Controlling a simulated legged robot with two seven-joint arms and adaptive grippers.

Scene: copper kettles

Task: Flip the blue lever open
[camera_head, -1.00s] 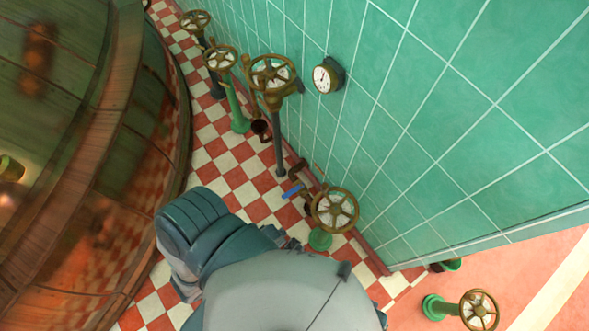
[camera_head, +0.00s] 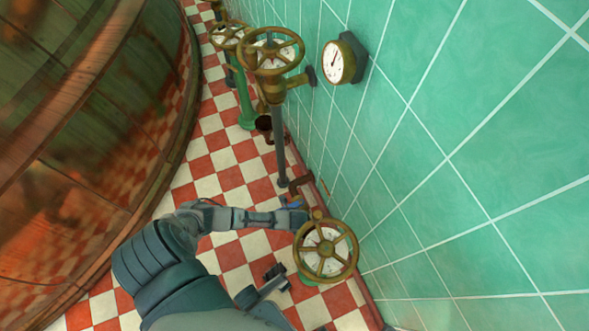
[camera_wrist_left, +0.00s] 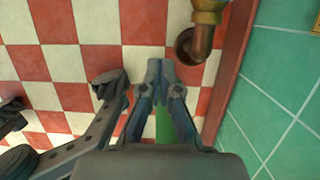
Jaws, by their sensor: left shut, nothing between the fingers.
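The blue lever (camera_head: 294,204) is a small bar low by the wall, beside a brown pipe. It is mostly hidden in the head view, and I cannot make it out clearly in the wrist view. My left gripper (camera_head: 301,218) reaches in from the left, shut and empty, its tips just below the lever. I cannot tell if they touch it. The wrist view shows the same closed fingers (camera_wrist_left: 165,66), left of a copper pipe (camera_wrist_left: 200,45). My right gripper (camera_head: 273,278) shows partly below; in the wrist view its fingers look spread.
A brass handwheel (camera_head: 326,251) on a green base stands right beside the left gripper's tips. More handwheels (camera_head: 270,50) and a gauge (camera_head: 339,62) are farther back. The green tiled wall (camera_head: 470,170) bounds the right, a large copper kettle (camera_head: 70,130) the left. Checkered floor lies between.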

